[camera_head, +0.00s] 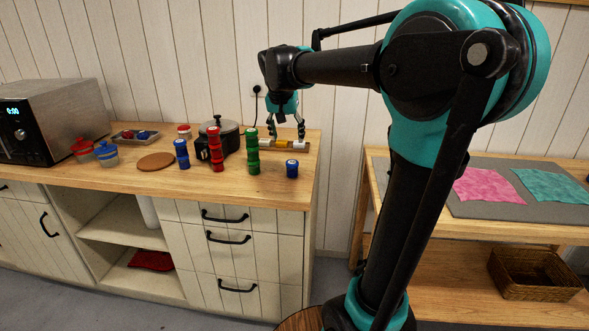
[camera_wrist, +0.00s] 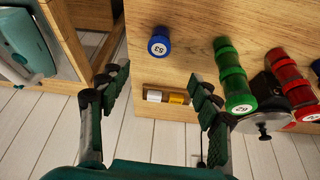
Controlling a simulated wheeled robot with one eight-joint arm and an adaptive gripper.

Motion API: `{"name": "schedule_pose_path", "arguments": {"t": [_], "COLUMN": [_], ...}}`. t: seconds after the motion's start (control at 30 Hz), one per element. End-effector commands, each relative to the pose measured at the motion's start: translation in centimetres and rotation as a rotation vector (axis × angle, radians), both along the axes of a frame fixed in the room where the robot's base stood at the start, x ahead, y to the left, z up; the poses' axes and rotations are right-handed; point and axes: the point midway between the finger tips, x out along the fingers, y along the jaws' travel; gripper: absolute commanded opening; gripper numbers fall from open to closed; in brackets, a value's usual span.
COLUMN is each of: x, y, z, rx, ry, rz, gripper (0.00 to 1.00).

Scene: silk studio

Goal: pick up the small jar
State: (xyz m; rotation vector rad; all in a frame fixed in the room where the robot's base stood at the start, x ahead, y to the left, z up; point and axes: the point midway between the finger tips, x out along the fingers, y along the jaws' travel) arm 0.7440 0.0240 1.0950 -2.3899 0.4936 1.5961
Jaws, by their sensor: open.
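A short blue jar (camera_head: 292,168) with a white numbered top stands near the counter's right end. In the wrist view the blue jar (camera_wrist: 160,42) shows ahead of my fingertips, apart from them. It looks like the small jar, though other small pots stand further left. My gripper (camera_head: 287,135) hangs above the back right of the counter, behind the blue jar in the picture. In the wrist view my gripper (camera_wrist: 162,86) has its fingers spread wide, with nothing between them held.
A tall green stack (camera_head: 252,152) and a red stack (camera_head: 216,148) stand left of the blue jar. A narrow holder with white and yellow pieces (camera_wrist: 165,97) lies at the wall.

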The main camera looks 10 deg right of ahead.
Motion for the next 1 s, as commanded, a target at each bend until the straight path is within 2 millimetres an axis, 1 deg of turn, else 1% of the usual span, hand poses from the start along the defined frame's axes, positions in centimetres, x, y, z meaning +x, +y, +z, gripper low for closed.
{"name": "schedule_pose_path", "arguments": {"t": [0.03, 0.1, 0.3, 0.4, 0.5, 0.67, 0.77, 0.9, 1.0], "x": [0.5, 0.9, 2.3, 2.8, 3.1, 3.4, 3.7, 4.2, 4.6], "y": [-0.2, -0.4, -1.0, -1.3, -1.4, -1.5, -1.7, -2.1, -2.2], "z": [-1.0, -2.4, -6.0, -7.4, -8.3, -9.1, -10.2, -12.2, -13.2], "rx": [0.001, 0.0, 0.0, 0.0, 0.0, -0.001, 0.0, 0.0, 0.0], "ry": [0.0, 0.0, 0.0, 0.0, 0.0, 0.0, 0.0, 0.0, 0.0], "rz": [-0.002, -0.001, 0.0, 0.0, 0.001, 0.002, 0.001, 0.001, 0.001], "gripper": [0.63, 0.63, 0.63, 0.63, 0.63, 0.63, 0.63, 0.63, 0.63]}}
